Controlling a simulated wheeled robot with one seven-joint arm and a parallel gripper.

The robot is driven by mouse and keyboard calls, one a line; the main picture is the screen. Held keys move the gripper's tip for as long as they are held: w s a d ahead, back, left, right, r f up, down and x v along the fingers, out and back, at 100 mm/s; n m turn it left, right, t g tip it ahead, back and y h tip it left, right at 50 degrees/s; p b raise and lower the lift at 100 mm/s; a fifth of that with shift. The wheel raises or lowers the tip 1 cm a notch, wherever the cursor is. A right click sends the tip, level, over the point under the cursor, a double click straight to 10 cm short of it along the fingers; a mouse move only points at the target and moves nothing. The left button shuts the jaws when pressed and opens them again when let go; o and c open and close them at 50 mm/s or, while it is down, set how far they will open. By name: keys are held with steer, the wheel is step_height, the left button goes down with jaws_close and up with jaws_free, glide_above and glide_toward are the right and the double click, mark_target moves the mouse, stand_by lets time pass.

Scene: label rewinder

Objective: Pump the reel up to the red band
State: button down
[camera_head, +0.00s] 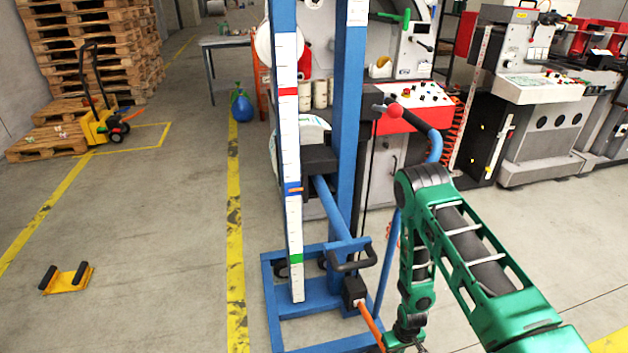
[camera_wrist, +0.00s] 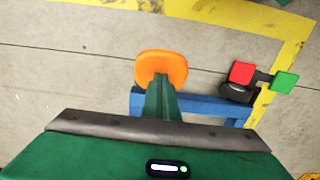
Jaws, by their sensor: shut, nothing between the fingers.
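The blue lift stand (camera_head: 347,120) carries a white scale (camera_head: 287,140) with a red band (camera_head: 288,91) high up and a green band (camera_head: 296,258) low down. The orange pointer (camera_head: 294,190) stands between them, well below the red band. An orange pump lever (camera_head: 370,322) comes out of a black block at the stand's foot. My gripper (camera_head: 405,341) is low beside the lever's outer end. In the wrist view its shut fingers (camera_wrist: 161,98) overlap the orange lever end (camera_wrist: 161,68); I cannot tell if they touch. No reel is clearly visible on the stand.
A red pedal (camera_wrist: 242,72) and a green pedal (camera_wrist: 284,82) lie right of the lever end in the wrist view. Machines (camera_head: 540,80) stand behind at right. A yellow wheel chock (camera_head: 67,279) lies on the floor at left, with clear floor around it.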

step_height(320, 180, down, 15)
step_height(320, 180, up, 16)
steer(key=shift+f, duration=0.2)
stand_by(1.0)
step_height(320, 180, down, 16)
step_height(320, 180, up, 16)
steer(key=shift+w, duration=0.1)
stand_by(1.1)
